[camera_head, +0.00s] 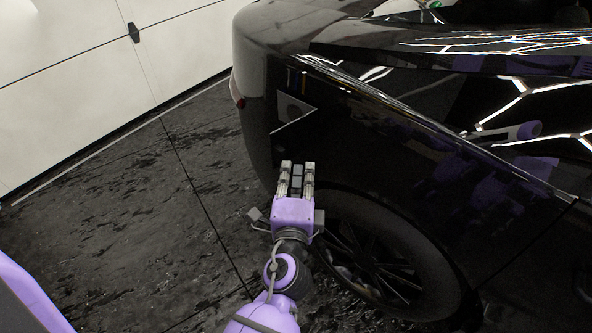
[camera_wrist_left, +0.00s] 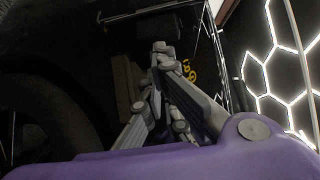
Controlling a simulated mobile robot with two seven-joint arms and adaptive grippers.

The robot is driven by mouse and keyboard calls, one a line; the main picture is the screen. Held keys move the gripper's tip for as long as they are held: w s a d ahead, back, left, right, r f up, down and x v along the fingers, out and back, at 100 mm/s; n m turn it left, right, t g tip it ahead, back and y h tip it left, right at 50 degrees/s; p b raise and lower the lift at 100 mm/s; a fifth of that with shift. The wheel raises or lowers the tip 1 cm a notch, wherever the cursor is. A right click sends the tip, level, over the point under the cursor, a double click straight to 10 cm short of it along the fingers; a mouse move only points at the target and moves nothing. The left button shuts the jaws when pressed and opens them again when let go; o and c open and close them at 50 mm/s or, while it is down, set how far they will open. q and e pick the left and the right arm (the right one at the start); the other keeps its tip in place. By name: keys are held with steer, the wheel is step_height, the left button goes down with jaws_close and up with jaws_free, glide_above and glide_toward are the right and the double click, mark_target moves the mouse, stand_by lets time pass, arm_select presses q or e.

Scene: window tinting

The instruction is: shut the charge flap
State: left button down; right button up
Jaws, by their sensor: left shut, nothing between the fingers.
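A black car (camera_head: 400,150) fills the right of the head view. On its rear quarter, above the wheel, a small grey-edged angular panel (camera_head: 292,108) looks like the charge flap; its exact angle is hard to tell. My left gripper (camera_head: 297,166) is shut and empty, just below the panel and in front of the car's side. Contact cannot be made out. In the left wrist view, the fingers (camera_wrist_left: 163,52) are together in front of dark bodywork. Small yellow marks (camera_wrist_left: 189,70) show beside them. My right gripper is not in view.
The car's rear wheel (camera_head: 385,255) is right of my left wrist. Dark, stained floor (camera_head: 120,190) lies open to the left, up to a white wall (camera_head: 80,70). Bright hexagonal lights (camera_wrist_left: 275,75) show in the left wrist view.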

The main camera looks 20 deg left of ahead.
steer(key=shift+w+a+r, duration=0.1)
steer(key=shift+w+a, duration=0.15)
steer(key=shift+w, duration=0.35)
